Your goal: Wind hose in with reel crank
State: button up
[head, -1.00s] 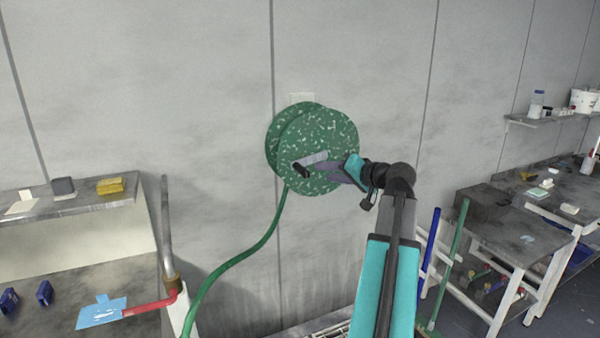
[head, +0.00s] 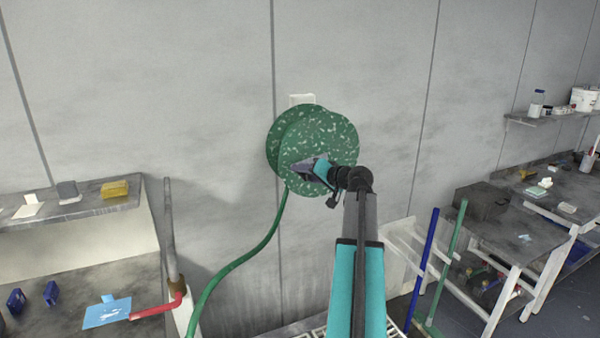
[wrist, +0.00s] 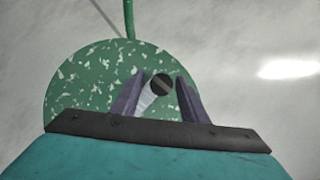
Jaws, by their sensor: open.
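The hose reel (head: 325,132) is a green, pale-speckled double disc on the grey wall. It also fills the middle of the wrist view (wrist: 80,82). A green hose (head: 250,254) hangs from its underside and runs down to the lower left. The crank has a pale arm (wrist: 147,100) and a dark round knob (wrist: 161,84). My gripper (head: 304,168) is in front of the reel's lower part and hides the crank in the head view. In the wrist view my gripper (wrist: 161,92) is open, with one finger on each side of the crank knob.
A bench (head: 50,262) with a shelf stands at left, near an upright pipe (head: 169,230) and red pipe (head: 158,311). Blue (head: 423,265) and green (head: 446,262) poles stand at right, before another bench (head: 500,238). The wall around the reel is clear.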

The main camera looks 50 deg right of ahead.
jog(key=shift+w+f, duration=0.1)
jog(key=shift+w, duration=0.4)
